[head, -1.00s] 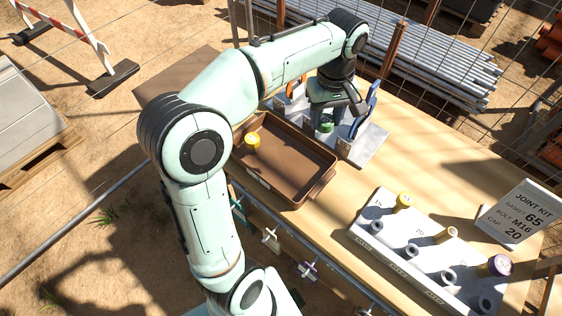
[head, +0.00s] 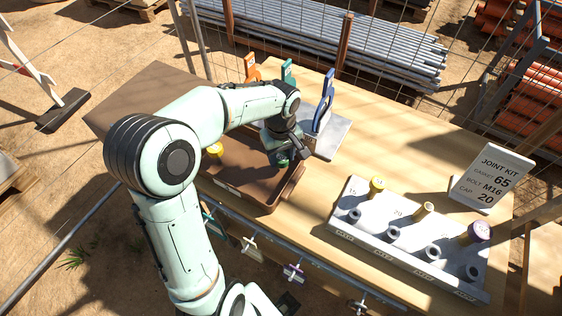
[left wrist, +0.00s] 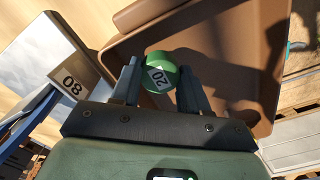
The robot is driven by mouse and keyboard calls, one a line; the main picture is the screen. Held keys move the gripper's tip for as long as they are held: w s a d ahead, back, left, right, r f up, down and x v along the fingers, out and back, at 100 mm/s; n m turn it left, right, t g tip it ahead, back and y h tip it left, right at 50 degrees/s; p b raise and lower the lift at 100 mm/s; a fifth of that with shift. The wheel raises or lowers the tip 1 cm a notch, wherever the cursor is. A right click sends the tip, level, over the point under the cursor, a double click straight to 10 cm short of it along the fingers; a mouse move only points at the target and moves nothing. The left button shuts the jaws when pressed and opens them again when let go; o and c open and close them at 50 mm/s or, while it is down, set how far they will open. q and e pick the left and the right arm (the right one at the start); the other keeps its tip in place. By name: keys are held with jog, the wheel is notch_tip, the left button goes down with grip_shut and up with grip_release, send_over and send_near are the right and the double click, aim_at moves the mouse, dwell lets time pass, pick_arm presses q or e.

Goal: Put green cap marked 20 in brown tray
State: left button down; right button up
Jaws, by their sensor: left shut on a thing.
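The green cap marked 20 (left wrist: 160,73) is between the two fingers of my left gripper (left wrist: 160,85) in the left wrist view, its number facing the camera. In the head view my left gripper (head: 284,158) is shut on the green cap (head: 282,162), above the right part of the brown tray (head: 262,205). The tray also shows in the left wrist view (left wrist: 222,45), behind the cap. A yellow piece (head: 215,150) is at the tray's left side. I cannot tell the exact gap between cap and tray floor. My right gripper is not in view.
A grey stand with a blue upright plate (head: 328,98) is just right of the tray. A white rack (head: 405,240) holds yellow and purple-topped pieces. A sign (head: 492,175) reads JOINT KIT, gasket 65, bolt M16, cap 20. Wire fencing stands behind the table.

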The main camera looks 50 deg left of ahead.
aim_at(281, 157)
pick_arm(q)
jog(key=shift+f, duration=1.6)
jog(key=shift+f, duration=0.15)
jog(key=c, duration=0.6)
grip_release()
jog(key=shift+o, duration=0.2)
